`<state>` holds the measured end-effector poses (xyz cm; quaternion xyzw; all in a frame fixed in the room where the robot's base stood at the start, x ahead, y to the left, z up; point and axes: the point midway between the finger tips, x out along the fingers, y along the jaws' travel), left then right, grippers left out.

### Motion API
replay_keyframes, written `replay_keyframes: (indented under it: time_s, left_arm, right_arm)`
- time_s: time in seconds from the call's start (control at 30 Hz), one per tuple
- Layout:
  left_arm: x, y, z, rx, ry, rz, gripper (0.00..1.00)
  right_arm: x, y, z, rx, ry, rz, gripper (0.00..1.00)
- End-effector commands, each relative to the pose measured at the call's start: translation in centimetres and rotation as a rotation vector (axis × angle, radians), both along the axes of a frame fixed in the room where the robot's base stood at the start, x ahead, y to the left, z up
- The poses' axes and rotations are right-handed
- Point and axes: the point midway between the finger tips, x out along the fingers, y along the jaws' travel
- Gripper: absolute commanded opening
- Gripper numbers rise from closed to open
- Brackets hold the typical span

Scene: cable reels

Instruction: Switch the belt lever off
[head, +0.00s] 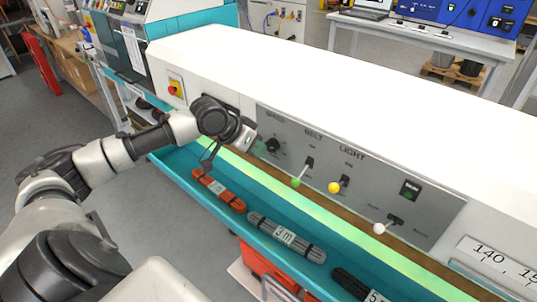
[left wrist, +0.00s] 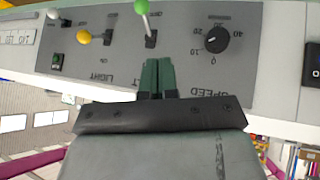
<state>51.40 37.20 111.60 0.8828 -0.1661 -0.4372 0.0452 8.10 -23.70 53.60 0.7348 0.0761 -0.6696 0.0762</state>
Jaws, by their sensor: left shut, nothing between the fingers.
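The belt lever (head: 309,163) has a green knob (head: 296,181) and sits under the BELT label on the grey control panel (head: 330,158). Its stick slants down and outward in the head view. In the upside-down left wrist view, the belt lever (left wrist: 150,38) stands just beyond my fingertips, its green knob (left wrist: 141,6) near the top edge. My left gripper (head: 259,147) is in front of the panel's left part, left of the lever. In the wrist view its dark green fingers (left wrist: 157,65) are together and empty. I cannot tell whether they touch the panel. My right gripper is not in view.
A speed dial (head: 273,145) is left of the lever. A yellow-knobbed lever (head: 334,187), a white-knobbed lever (head: 379,228) and a green button (head: 410,188) are to the right. A teal trough (head: 232,217) below holds cable bundles. A red stop button (head: 172,91) is farther left.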

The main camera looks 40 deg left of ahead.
Motion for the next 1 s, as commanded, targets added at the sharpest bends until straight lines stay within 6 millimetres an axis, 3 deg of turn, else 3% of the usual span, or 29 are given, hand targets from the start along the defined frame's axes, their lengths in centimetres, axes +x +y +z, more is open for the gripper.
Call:
replay_keyframes:
  time_s: [0.17,0.57,0.9,1.0]
  left_arm:
    - [-1.5,0.8,0.9,0.003,0.002,0.001,0.0]
    - [-2.0,0.9,1.6,0.0,0.0,0.0,0.0]
    - [-2.0,0.9,1.5,0.0,0.0,0.0,0.0]
    - [-2.3,0.3,0.7,0.005,0.009,-0.015,0.0]
  right_arm:
    - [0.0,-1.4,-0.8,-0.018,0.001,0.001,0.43]
    - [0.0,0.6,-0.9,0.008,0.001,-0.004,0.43]
    - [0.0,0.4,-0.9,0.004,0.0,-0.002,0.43]
    - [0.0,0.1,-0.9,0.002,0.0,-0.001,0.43]
